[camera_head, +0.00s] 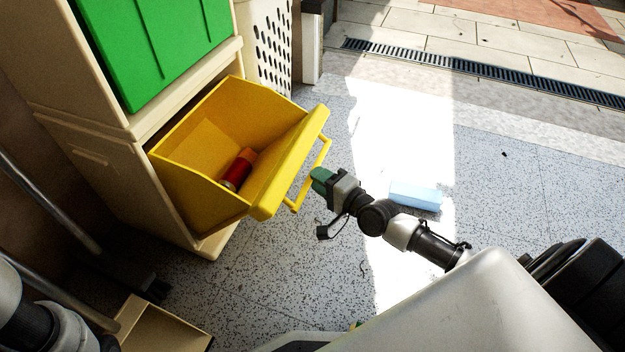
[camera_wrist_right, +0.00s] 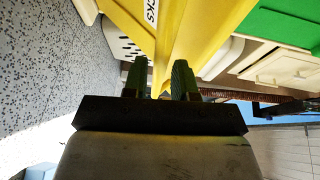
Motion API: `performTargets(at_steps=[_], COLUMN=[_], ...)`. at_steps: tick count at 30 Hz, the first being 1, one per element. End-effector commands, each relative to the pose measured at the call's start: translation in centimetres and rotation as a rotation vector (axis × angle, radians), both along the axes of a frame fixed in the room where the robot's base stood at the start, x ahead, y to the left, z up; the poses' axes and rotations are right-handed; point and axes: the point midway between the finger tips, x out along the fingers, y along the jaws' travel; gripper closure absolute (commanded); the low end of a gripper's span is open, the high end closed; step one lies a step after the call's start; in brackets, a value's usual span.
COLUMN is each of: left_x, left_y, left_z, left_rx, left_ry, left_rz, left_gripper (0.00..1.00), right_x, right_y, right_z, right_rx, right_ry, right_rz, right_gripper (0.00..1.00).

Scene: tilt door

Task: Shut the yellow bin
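The yellow bin (camera_head: 190,165) is tilted out of the beige cabinet, its open top showing. Its front panel (camera_head: 290,165) faces right and carries a yellow bar handle (camera_head: 311,176). A red and orange can (camera_head: 239,170) lies inside. My right gripper (camera_head: 318,180) is just right of the handle, with its green fingers towards the bin. In the right wrist view, the fingers of my right gripper (camera_wrist_right: 159,80) are apart, with the bin's yellow front (camera_wrist_right: 160,25) beyond them. Contact with the handle cannot be told. My left gripper is out of view.
A green bin front (camera_head: 155,45) sits above in the beige cabinet (camera_head: 85,165). A white perforated basket (camera_head: 265,45) stands behind. A light blue block (camera_head: 415,196) lies on the floor beyond my right arm. A beige dustpan-like tray (camera_head: 160,328) lies at the lower left.

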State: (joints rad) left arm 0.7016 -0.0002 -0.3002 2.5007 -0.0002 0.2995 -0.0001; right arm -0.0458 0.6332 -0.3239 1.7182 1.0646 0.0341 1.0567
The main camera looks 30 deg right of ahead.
Motion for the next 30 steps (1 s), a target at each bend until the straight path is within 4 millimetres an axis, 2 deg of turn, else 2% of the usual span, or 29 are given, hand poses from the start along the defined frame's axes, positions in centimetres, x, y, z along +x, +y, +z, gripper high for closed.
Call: performTargets(at_steps=[1, 6, 16, 21, 30], left_x=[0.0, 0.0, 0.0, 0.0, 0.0], left_y=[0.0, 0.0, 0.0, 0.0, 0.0], left_z=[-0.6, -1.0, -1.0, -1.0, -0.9], left_rx=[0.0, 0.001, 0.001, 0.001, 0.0], left_ry=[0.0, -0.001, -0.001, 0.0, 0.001], left_rz=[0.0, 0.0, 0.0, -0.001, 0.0], left_gripper=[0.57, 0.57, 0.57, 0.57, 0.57], right_x=[0.8, 2.1, 2.4, 2.4, 2.4], right_y=[0.2, 0.8, 0.9, 0.8, 0.9], right_z=[-0.3, -0.2, -0.2, -0.2, -0.1], right_rx=[0.002, 0.002, -0.001, -0.001, -0.003], right_ry=[-0.003, -0.002, 0.0, 0.0, 0.001], right_rz=[-0.002, -0.001, 0.0, 0.0, 0.0], right_gripper=[0.73, 0.73, 0.73, 0.99, 1.0])
